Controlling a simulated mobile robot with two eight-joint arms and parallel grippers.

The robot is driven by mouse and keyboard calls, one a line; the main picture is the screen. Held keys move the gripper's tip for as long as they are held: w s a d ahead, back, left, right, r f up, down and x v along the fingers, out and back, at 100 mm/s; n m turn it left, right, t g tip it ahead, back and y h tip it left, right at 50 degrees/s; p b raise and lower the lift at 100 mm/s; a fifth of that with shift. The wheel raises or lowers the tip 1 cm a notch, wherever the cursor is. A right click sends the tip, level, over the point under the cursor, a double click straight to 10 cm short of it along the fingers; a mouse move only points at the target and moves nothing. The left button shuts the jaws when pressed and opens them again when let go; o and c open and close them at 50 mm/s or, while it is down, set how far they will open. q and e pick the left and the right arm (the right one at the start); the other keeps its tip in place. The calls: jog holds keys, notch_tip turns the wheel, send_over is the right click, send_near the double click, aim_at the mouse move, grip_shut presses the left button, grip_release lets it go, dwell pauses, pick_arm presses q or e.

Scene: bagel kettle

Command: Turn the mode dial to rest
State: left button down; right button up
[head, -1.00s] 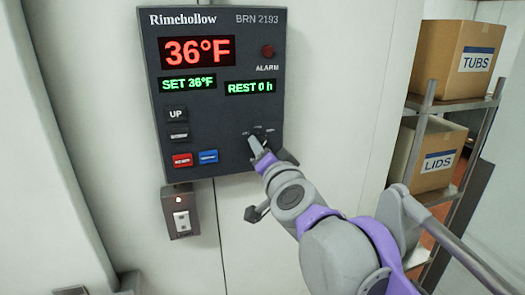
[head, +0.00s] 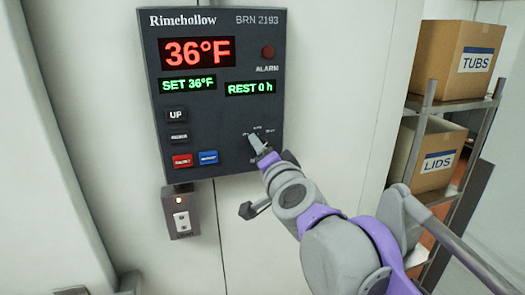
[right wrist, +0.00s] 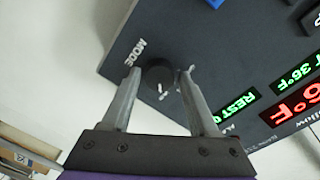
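The mode dial (right wrist: 158,75) is a round dark knob on the dark control panel (head: 220,110). The word MODE is printed beside it in the right wrist view. A small white mark shows on its face, but I cannot read which setting it points to. My right gripper (right wrist: 158,78) is open, with one finger on each side of the dial and narrow gaps seeming to remain. In the head view my right gripper (head: 257,143) is at the panel's lower right and hides most of the dial. The display reads REST 0 h. My left gripper is out of view.
Several buttons, including a red one (head: 182,161) and a blue one (head: 208,157), sit left of the dial. A small switch box (head: 182,213) is below the panel. A shelf with cardboard boxes (head: 460,60) stands at the right.

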jog(key=shift+o, duration=0.9)
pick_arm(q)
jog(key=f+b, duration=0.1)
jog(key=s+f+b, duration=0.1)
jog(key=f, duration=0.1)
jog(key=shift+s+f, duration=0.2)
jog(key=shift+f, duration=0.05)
pick_arm(e)
jog(key=v, duration=1.1)
jog(key=s+d+f+n+g+h, duration=0.1)
jog(key=s+d+f+n+g, duration=0.2)
jog(key=f, duration=0.8)
jog(key=s+d+f+n+g, duration=0.2)
jog(key=s+f, duration=0.2)
jog(key=f, duration=0.8)
jog(key=s+d+f+n+g+h, duration=0.1)
jog(key=s+d+f+n+g, duration=0.2)
jog(key=f, duration=0.8)
jog(key=s+d+f+g+h, duration=0.2)
jog(key=s+d+f+g, duration=0.1)
jog(key=s+d+f, duration=0.4)
notch_tip(320, 180, down, 3)
jog(key=shift+s+f+h, duration=0.25)
jog(key=shift+s+h, duration=0.05)
jog(key=shift+s, duration=0.3)
